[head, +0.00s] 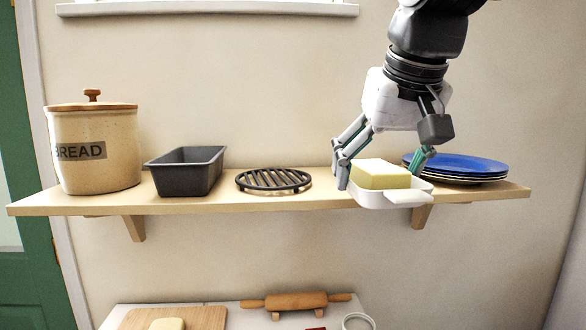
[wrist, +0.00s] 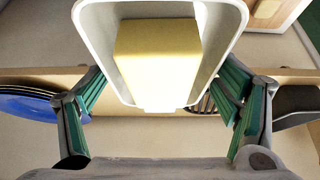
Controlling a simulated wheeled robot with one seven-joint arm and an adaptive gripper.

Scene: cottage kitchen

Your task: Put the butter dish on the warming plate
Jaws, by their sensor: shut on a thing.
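The butter dish (head: 376,199) is white with a stubby handle and holds a yellow block of butter (head: 382,174). My gripper (head: 381,168) is shut on the dish, one finger at each side. In the wrist view the dish (wrist: 238,22) sits level between my green-padded fingers (wrist: 163,92). It overlaps the shelf's front edge; its height over the shelf is hard to tell. A round black slatted plate (head: 273,179), which looks like the warming plate, lies empty on the shelf left of the dish. In the wrist view the dish mostly hides it.
The wooden shelf (head: 221,206) also holds a bread crock (head: 95,160), a dark loaf tin (head: 187,174) left of the slatted plate, and stacked blue plates (head: 462,165) at the right. Below are a rolling pin (head: 296,301) and a cutting board (head: 205,316).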

